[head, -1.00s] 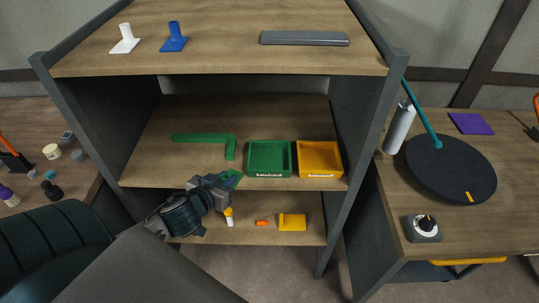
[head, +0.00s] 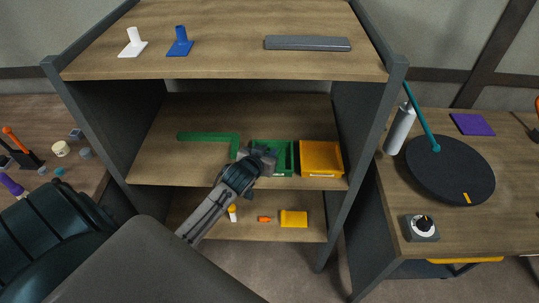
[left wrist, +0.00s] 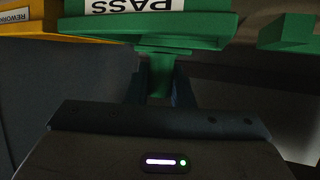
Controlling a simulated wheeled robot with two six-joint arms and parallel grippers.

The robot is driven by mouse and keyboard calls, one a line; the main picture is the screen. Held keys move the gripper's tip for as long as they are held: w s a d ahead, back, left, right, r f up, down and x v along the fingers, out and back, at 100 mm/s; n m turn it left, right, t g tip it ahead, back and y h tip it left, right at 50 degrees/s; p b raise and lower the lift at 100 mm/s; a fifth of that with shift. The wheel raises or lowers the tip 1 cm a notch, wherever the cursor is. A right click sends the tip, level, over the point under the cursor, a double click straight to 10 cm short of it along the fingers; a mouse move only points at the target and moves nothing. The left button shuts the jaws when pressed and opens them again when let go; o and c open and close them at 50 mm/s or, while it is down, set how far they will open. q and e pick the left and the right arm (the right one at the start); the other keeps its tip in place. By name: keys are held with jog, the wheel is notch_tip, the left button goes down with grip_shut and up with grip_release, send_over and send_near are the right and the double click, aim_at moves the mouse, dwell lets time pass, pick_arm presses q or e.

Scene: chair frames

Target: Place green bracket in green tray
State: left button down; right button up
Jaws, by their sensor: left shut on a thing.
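The green tray (head: 284,146) stands on the middle shelf, left of the orange tray (head: 320,147). My left gripper (head: 266,154) covers part of the tray's left and front side in the head view. In the left wrist view my left gripper (left wrist: 159,90) is shut on the green bracket (left wrist: 158,74), whose near part shows between the fingers. The green tray (left wrist: 150,28), with a PASS label, is just beyond the bracket; I cannot tell if they touch. The bracket is hidden or not distinguishable in the head view. My right gripper is not in view.
A green L-shaped piece (head: 205,137) lies on the shelf left of the green tray. The upper shelf board (head: 210,65) overhangs. The lower shelf holds a yellow block (head: 293,219) and an orange piece (head: 264,219). Side panels bound the shelf.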

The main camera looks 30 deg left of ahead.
pick_arm(q)
jog(key=shift+w+d, duration=0.1)
jog(key=shift+w, duration=0.3)
notch_tip(320, 180, down, 3)
jog(key=shift+r+p, duration=0.1)
jog(key=shift+p, duration=0.6)
jog(key=shift+f, duration=0.4)
jog(key=shift+f, duration=0.15)
jog(key=c, duration=1.3)
grip_release()
